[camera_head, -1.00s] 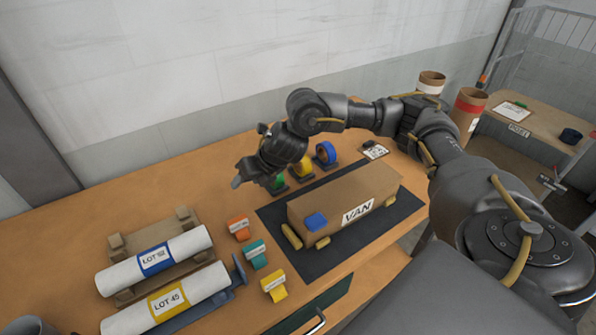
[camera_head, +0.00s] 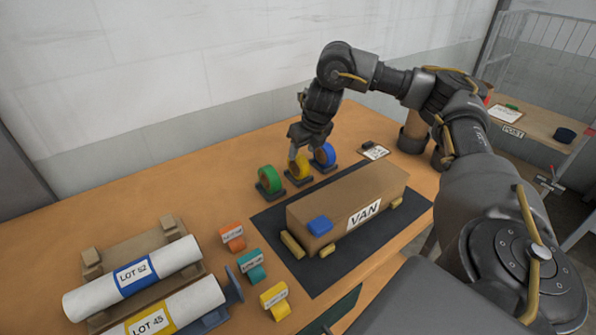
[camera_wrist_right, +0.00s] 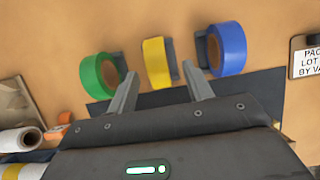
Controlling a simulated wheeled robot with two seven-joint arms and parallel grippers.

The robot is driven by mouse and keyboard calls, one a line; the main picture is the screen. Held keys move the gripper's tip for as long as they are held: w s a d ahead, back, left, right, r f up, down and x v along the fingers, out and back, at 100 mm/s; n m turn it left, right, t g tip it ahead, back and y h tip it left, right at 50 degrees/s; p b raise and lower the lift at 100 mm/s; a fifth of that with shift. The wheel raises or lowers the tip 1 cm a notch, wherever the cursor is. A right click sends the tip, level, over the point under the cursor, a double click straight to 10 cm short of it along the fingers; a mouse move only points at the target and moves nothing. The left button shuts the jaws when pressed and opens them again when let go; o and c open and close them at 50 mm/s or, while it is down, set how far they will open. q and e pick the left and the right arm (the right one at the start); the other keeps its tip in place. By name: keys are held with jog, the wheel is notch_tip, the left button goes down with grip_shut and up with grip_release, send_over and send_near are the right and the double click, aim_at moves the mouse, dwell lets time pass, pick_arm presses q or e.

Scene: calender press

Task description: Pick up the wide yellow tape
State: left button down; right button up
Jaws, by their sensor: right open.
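The wide yellow tape (camera_head: 300,167) stands on edge in a dark holder on the table, between a green tape (camera_head: 269,180) and a blue tape (camera_head: 325,155). In the right wrist view the yellow tape (camera_wrist_right: 157,62) lies just beyond the fingers, roughly midway between them. My right gripper (camera_head: 299,152) is above the yellow tape, pointing down, and partly hides it in the head view. In the wrist view its two fingers (camera_wrist_right: 164,90) are spread with nothing between them. Whether a fingertip touches the tape cannot be told. My left gripper does not show.
A cardboard box marked VAN (camera_head: 345,200) lies on a dark mat (camera_head: 268,222) in front of the tapes. Rolls marked LOT 52 (camera_head: 132,278) and LOT 45 (camera_head: 165,312) are at the left. Small orange (camera_head: 232,237), teal (camera_head: 252,266) and yellow (camera_head: 275,300) labelled pieces lie between.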

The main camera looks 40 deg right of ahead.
aim_at(299, 156)
jog(key=shift+w+f, duration=0.25)
jog(key=shift+f, duration=0.25)
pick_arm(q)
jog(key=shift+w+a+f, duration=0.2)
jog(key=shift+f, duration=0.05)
pick_arm(e)
jog(key=shift+f, duration=0.2)
jog(key=x, duration=0.4)
jog(key=shift+w+a+f+p, duration=0.1)
jog(key=shift+w+f+p, duration=0.1)
jog(key=shift+p, duration=0.2)
jog(key=shift+w+f, duration=0.1)
jog(key=shift+f, duration=0.05)
jog(key=c, duration=1.1)
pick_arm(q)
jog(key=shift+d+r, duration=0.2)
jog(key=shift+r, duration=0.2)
